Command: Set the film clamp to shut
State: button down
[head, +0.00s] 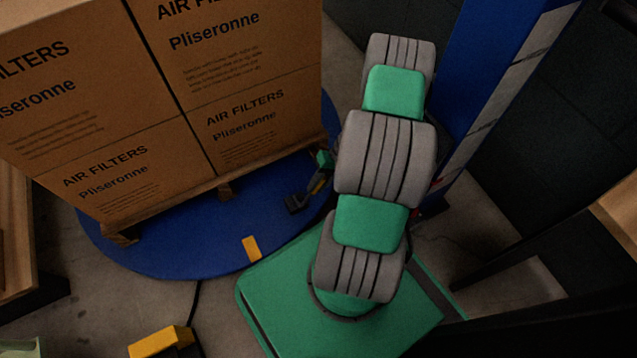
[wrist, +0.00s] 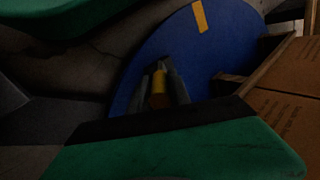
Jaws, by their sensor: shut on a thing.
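In the head view my arm hides most of my gripper. The wrist view is dark, and I cannot tell the lever's exact angle or whether the clamp is shut.
Stacked filter boxes (head: 255,130) stand on a wooden pallet (head: 224,188) on the blue turntable (head: 190,250). A blue mast (head: 490,75) rises right of my arm. A yellow object (head: 160,342) and a dark cable lie at the front. Bare floor shows at the lower left.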

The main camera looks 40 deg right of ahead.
jog(key=c, duration=1.2)
grip_release()
jog(key=p+v, duration=0.3)
jog(key=v, duration=0.4)
jog(key=shift+r, duration=0.35)
jog(key=shift+d, duration=0.15)
jog(key=shift+c, duration=0.3)
